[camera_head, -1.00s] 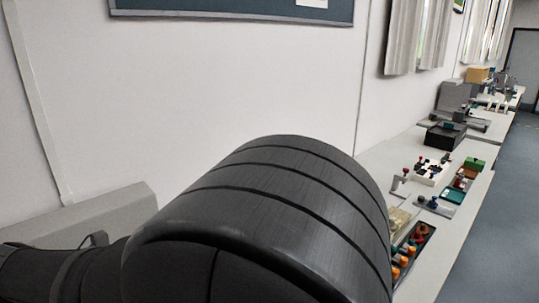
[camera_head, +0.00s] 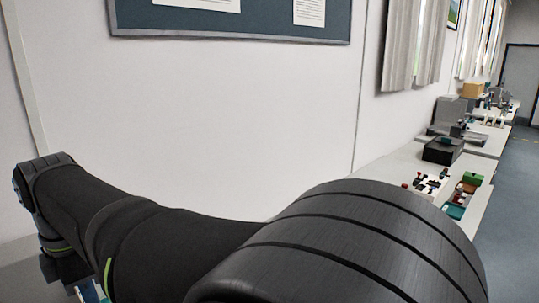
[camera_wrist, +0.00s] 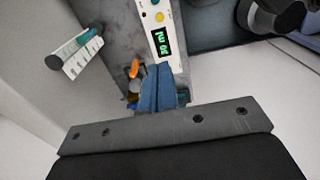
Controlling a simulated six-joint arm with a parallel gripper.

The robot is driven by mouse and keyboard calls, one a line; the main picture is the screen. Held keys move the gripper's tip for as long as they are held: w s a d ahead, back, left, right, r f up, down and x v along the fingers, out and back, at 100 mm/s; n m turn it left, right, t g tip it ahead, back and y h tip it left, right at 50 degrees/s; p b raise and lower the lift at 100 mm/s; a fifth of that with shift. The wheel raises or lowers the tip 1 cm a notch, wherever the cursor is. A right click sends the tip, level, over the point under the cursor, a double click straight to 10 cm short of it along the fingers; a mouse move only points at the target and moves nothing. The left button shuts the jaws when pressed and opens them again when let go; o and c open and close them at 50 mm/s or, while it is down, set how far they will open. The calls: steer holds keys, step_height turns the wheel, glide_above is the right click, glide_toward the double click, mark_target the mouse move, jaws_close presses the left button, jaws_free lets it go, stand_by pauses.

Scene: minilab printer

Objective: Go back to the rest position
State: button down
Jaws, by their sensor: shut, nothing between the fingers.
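My gripper (camera_wrist: 158,88) shows in the wrist view as two blue fingers pressed together, shut and empty. Beyond it is a white panel (camera_wrist: 153,22) with a green lit display and coloured buttons. An orange object (camera_wrist: 134,68) lies just left of the fingertips, partly hidden by them. In the head view my dark arm fills the lower part of the picture, and my fingers are not clearly seen there.
In the head view a long white bench (camera_head: 398,158) runs along the wall at right, with a black box (camera_head: 441,151), a green block (camera_head: 472,179) and several small parts. The wrist view shows a white block with a teal rod (camera_wrist: 78,52) at upper left.

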step_height(320, 180, down, 6)
step_height(320, 180, up, 10)
stand_by(0.3)
stand_by(0.4)
